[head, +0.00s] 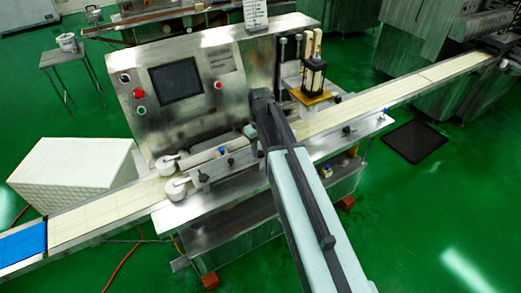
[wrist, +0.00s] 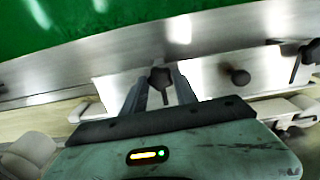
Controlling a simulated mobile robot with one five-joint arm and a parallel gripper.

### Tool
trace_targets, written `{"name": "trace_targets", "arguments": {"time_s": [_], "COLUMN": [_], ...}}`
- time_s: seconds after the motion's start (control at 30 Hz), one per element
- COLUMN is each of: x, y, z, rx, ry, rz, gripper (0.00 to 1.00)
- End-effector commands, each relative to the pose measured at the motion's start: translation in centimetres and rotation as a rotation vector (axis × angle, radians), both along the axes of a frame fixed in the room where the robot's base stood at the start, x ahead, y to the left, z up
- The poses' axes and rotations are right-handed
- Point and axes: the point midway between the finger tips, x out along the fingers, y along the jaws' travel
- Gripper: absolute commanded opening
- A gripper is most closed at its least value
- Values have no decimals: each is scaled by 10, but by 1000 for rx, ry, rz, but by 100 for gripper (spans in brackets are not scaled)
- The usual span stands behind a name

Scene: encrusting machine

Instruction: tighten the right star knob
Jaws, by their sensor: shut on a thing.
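In the wrist view a dark star knob (wrist: 160,78) sits between the two fingertips of my gripper (wrist: 159,82), in front of a steel plate (wrist: 205,76). The fingers are shut on it. A second dark knob (wrist: 240,77) is on the same plate to the right, apart from my gripper. In the head view my arm reaches up to the machine's conveyor side, and it hides the gripped knob and the fingertips there. I cannot tell from the pictures whether the held knob is the one called right.
A dark T-shaped handle (wrist: 304,60) stands at the wrist view's right edge. In the head view, white rollers (head: 177,188) and a small dark knob (head: 203,177) are left of my arm. The conveyor belt (head: 385,95) runs off to the right. Green floor lies in front.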

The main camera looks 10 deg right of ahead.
Motion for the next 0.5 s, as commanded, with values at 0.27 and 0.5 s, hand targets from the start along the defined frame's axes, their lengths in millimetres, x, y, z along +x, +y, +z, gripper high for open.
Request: {"name": "trace_targets", "arguments": {"time_s": [0.27, 0.5], "x": [0, 0], "y": [0, 0], "z": [0, 0], "rx": [0, 0], "ry": [1, 1], "rz": [-260, -489], "gripper": [0, 0]}}
